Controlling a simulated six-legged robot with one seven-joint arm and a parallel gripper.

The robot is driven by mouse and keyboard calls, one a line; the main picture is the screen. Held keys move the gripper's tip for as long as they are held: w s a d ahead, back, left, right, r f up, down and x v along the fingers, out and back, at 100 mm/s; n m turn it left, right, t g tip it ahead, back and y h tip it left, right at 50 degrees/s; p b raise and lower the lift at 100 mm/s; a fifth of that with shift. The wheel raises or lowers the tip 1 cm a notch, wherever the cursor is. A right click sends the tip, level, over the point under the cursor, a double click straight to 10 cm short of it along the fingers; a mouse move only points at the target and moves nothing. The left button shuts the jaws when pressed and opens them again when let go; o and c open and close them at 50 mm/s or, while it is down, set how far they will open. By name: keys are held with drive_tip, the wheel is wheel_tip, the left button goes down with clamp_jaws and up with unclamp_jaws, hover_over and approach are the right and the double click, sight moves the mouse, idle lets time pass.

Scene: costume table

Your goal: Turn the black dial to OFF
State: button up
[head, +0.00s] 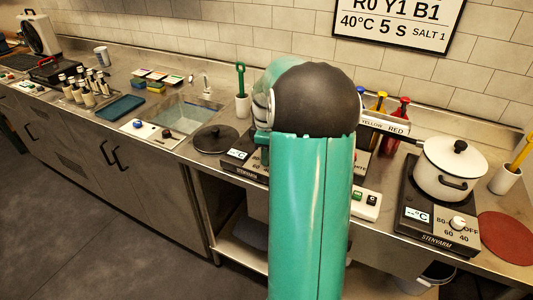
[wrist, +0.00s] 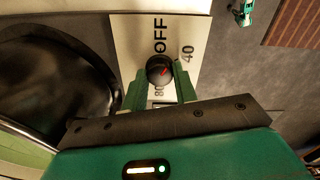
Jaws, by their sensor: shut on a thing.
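The black dial (wrist: 157,66) with a short red mark sits on a pale panel (wrist: 127,30) in the wrist view. OFF is printed on one side of it, 40 to the right, and a partly covered 80 near the fingers. The red mark appears on the right part of the dial's face, not clearly in line with OFF. My gripper (wrist: 160,73) has its two green fingers on either side of the dial and is shut on it. In the head view my arm hides the dial and gripper; part of its black hotplate (head: 236,160) shows.
A second hotplate (head: 438,225) with a white dial carries a white lidded pot (head: 450,168) on the right. A black lid (head: 215,139) lies left of my arm, near the sink (head: 186,115). A red round mat (head: 506,238) lies at the far right.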

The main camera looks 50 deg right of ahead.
drive_tip(key=n, duration=0.6)
drive_tip(key=shift+r, duration=0.1)
idle(0.4)
drive_tip(key=o, duration=1)
drive_tip(key=shift+c, duration=0.2)
wheel_tip(320, 180, up, 14)
